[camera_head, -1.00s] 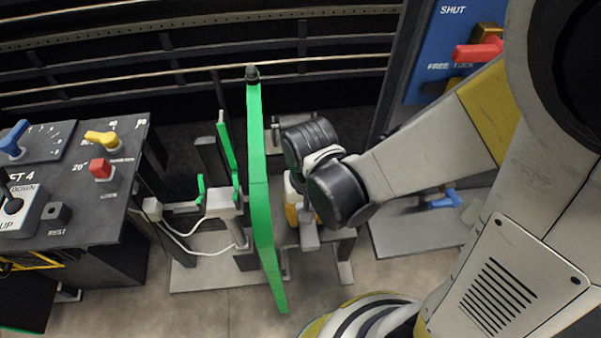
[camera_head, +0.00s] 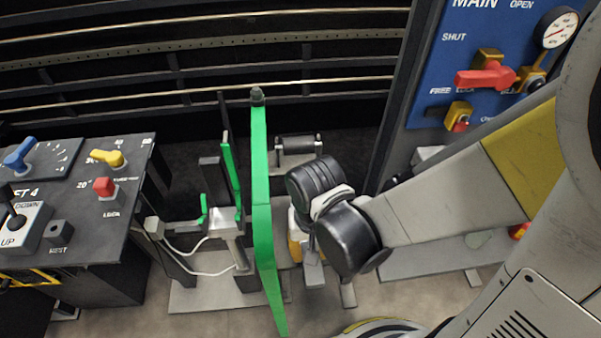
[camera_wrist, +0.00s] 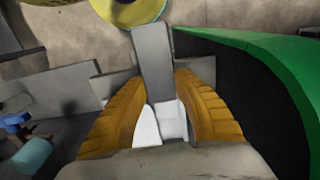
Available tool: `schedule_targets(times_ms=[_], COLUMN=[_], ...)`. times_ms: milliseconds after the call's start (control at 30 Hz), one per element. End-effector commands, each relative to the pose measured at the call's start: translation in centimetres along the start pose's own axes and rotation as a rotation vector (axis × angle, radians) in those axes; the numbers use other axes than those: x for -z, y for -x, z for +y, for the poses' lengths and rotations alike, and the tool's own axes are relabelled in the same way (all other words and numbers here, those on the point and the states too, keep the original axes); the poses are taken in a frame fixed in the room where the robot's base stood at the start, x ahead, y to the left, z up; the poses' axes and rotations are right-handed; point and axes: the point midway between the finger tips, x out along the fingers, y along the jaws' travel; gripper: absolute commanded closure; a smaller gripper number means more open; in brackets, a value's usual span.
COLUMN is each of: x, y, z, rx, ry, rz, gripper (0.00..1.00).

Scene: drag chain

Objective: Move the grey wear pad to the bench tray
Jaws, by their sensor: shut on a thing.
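My gripper (camera_head: 302,238) points down just right of a tall green strip. In the wrist view my gripper (camera_wrist: 160,112) has its ribbed orange fingers closed around a flat grey bar-like piece, which looks like the grey wear pad (camera_wrist: 152,58). The pad sticks out beyond the fingertips. In the head view the pad (camera_head: 314,272) shows below the fingers, partly hidden by my wrist. A low grey bench (camera_head: 420,262) lies to the right, partly behind my arm. I cannot tell which part of it, if any, is the tray.
The green strip (camera_head: 262,190) stands close left of my gripper. A grey bracket with white cables (camera_head: 222,232) is beyond it. A dark control desk (camera_head: 100,215) is at left, a blue valve panel (camera_head: 470,45) at upper right. A blue-handled item (camera_wrist: 17,122) lies at the wrist view's left.

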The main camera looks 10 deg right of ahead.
Motion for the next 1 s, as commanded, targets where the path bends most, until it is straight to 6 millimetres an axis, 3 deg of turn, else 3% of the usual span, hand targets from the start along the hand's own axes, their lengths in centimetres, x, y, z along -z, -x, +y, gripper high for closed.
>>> schedule_targets(times_ms=[467, 1000], x=[-0.3, -3.6], y=[0.0, 0.0], z=[0.0, 0.0], rx=[0.0, 0.0], ry=[0.0, 0.0], rz=[-0.001, 0.0], gripper=[1.0, 1.0])
